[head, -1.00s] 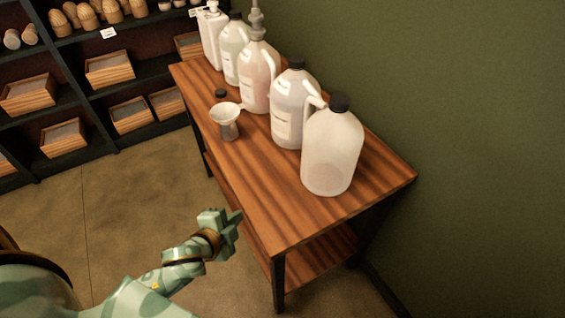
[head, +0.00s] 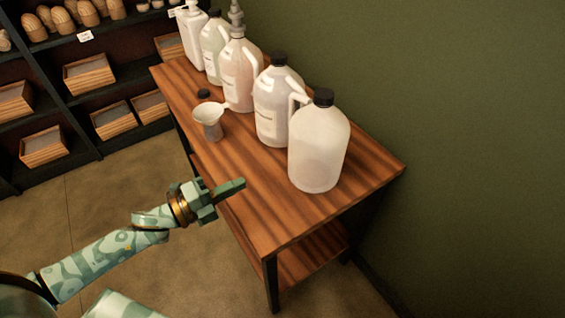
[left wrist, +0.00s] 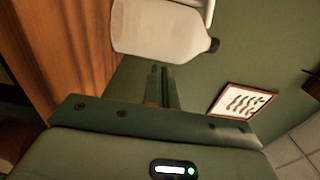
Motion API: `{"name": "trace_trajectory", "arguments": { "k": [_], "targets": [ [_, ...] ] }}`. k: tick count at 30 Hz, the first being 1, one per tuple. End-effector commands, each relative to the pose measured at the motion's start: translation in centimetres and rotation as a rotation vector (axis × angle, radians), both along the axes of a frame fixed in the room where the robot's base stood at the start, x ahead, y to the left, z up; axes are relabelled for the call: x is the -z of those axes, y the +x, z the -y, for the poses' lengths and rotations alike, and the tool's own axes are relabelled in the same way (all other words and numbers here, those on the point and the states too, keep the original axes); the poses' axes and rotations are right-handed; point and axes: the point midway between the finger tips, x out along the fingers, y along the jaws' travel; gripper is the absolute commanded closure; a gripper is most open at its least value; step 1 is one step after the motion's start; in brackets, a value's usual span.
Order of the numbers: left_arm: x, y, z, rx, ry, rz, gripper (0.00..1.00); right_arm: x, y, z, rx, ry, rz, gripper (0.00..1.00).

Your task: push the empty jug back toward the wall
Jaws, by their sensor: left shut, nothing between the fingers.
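The empty jug (head: 318,155) is translucent white with a black cap and a side handle. It stands upright on the wooden table (head: 262,215) near its front right end, close to the green wall. In the left wrist view the jug (left wrist: 160,28) lies sideways in the picture, beyond the fingers. My left gripper (head: 240,184) is shut and empty at the table's left edge, left of the jug and apart from it. Its closed fingers point toward the jug; they also show in the left wrist view (left wrist: 162,75). My right gripper is not in view.
A labelled jug (head: 272,110) stands just behind the empty jug, with a pinkish pump jug (head: 240,75) and other containers farther back. A funnel (head: 210,118) and a loose black cap (head: 203,93) are on the table's left side. Shelves (head: 60,110) stand at the back left.

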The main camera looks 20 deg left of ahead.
Motion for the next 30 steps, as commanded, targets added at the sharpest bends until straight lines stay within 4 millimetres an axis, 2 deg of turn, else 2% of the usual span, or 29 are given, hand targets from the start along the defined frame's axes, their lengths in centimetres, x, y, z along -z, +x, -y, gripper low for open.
{"name": "trace_trajectory", "arguments": {
  "k": [12, 18, 24, 30],
  "targets": [
    [0.0, 6.6, 5.3, -0.001, -0.004, 0.0, 1.0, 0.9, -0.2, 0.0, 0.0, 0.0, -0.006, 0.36],
    [0.0, 9.0, 7.3, -0.002, -0.004, -0.002, 1.0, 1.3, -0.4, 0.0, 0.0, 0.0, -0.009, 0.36],
    [0.1, 10.0, 8.2, -0.002, -0.002, -0.003, 1.0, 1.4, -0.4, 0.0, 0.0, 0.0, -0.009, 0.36],
    [0.0, 10.1, 8.2, -0.002, -0.003, -0.004, 1.0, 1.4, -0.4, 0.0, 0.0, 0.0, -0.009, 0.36]
  ]
}}
